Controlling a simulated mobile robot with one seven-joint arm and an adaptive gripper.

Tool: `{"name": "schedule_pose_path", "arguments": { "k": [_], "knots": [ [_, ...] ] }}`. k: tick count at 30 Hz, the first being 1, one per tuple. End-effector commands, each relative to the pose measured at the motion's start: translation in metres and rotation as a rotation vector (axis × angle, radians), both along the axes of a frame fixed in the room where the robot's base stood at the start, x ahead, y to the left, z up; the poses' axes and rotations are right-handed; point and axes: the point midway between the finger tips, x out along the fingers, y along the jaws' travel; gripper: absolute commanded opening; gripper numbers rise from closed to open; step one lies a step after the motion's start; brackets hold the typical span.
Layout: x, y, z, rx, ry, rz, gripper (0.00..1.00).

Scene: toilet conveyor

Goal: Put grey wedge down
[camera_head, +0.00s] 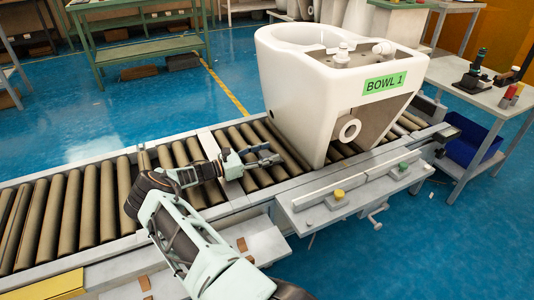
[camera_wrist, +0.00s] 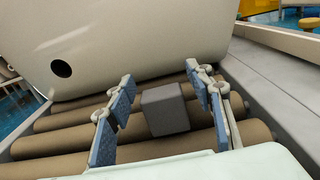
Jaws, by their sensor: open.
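The grey wedge (camera_wrist: 165,109) is a small dark grey block in the wrist view. It lies on the brown conveyor rollers, close in front of the toilet bowl's base. My gripper (camera_wrist: 157,95) is open, with its blue-padded fingers on either side of the wedge. In the head view my gripper (camera_head: 266,155) is low over the rollers, left of the bowl; the wedge cannot be made out clearly there. The white toilet bowl (camera_head: 290,85) bears a green "BOWL 1" label and stands on the conveyor.
The roller conveyor (camera_head: 65,208) runs across the view, with a metal side rail. A control ledge (camera_head: 350,188) with yellow and green buttons is at its front. A side table (camera_head: 480,88) with tools and a blue bin (camera_head: 470,143) stand at the right. Rollers left of my arm are clear.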

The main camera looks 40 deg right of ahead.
Motion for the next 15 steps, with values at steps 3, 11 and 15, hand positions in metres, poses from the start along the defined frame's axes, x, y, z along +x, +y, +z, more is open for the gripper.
{"name": "schedule_pose_path", "arguments": {
  "k": [3, 11, 15],
  "knots": [
    [-0.001, 0.0, -0.002, 0.008, 0.001, 0.0, 0.48],
    [0.008, 0.025, 0.01, 0.007, 0.001, 0.005, 0.48],
    [0.018, 0.057, 0.01, 0.006, 0.001, 0.004, 0.48]
  ]
}}
